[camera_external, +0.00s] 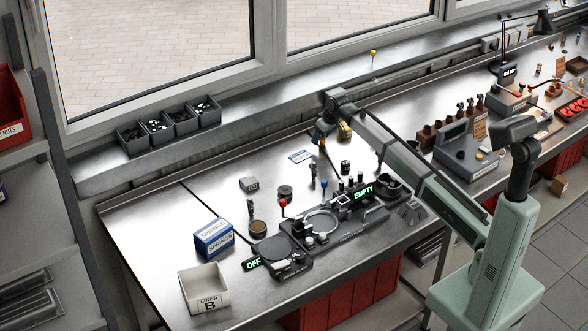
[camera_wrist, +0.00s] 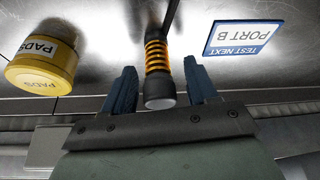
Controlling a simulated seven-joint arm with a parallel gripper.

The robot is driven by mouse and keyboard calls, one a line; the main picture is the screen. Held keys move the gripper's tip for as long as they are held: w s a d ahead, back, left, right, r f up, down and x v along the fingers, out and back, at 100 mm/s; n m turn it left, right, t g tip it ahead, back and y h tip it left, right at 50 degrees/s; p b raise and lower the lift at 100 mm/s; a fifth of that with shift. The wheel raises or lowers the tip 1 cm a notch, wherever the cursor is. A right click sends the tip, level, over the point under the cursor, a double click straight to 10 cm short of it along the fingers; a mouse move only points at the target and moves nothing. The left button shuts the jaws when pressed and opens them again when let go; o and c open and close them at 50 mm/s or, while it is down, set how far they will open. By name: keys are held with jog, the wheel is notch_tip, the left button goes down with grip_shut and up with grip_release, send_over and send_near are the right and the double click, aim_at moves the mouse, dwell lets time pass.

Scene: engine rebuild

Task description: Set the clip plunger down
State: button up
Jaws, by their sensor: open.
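The clip plunger (camera_wrist: 158,55), a dark rod with an orange spring and a pale round end, shows in the middle of the wrist view. My gripper (camera_wrist: 163,88) is open, with one blue finger on each side of the plunger. A narrow gap shows between each finger and the plunger, so they look apart. In the external view my gripper (camera_external: 318,137) is low over the back of the bench, left of the yellow jar. The plunger is too small there to tell how it rests on the bench.
A yellow PADS jar (camera_wrist: 42,66) stands to the left in the wrist view, and a blue-edged PORT B card (camera_wrist: 243,37) lies to the right. In the external view a fixture with an EMPTY sign (camera_external: 364,191) stands in front. A blue SPRINGS box (camera_external: 214,238) and bin B (camera_external: 204,288) stand front left.

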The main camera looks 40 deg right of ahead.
jog(key=v, duration=1.1)
jog(key=shift+s+r, duration=0.2)
jog(key=shift+r, duration=0.1)
